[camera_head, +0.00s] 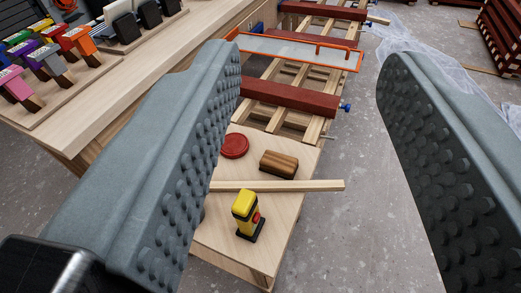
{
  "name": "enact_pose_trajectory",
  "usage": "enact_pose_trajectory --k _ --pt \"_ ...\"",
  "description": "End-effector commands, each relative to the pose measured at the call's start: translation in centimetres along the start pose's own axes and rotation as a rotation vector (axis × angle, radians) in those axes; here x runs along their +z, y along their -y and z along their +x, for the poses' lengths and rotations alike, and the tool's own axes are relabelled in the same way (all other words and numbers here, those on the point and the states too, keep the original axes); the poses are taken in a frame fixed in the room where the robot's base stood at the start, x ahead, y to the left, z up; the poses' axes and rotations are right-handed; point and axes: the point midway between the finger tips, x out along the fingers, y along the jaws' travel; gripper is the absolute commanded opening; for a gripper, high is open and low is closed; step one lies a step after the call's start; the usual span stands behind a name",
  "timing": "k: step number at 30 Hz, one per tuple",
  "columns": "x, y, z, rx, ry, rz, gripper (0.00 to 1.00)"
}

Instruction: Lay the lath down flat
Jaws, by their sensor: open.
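A pale wooden lath (285,186) lies across the small light wooden table, seen between my fingers. Its right end sticks out past the table's right edge. Its left end is hidden behind my left finger. My gripper (310,110) is wide open, with one grey studded finger on each side of the picture. Nothing is between the fingers at close range. The lath is farther off, beyond and below the fingers.
On the small table (215,240) are a yellow and black tool (246,214), a brown wooden block (279,164) and a red round disc (234,146). Behind stands a wooden rack with dark red bars (290,95). A workbench (130,85) with coloured tools is at left. Plastic sheeting (420,45) lies at right.

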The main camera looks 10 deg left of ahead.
Motion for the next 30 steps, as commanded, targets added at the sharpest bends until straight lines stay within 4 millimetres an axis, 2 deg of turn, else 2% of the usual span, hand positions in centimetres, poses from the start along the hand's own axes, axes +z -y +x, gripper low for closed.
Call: enact_pose_trajectory --k 4,8,17,30 --pt "-0.6 0.1 -1.2 -0.002 -0.043 -0.043 0.49" --pt "-0.1 0.0 -0.1 0.001 -0.005 -0.011 0.49" --pt "3.8 -0.7 6.9 0.048 0.272 0.263 0.49" --pt "11.5 -1.3 15.8 0.225 0.697 0.7 0.49"
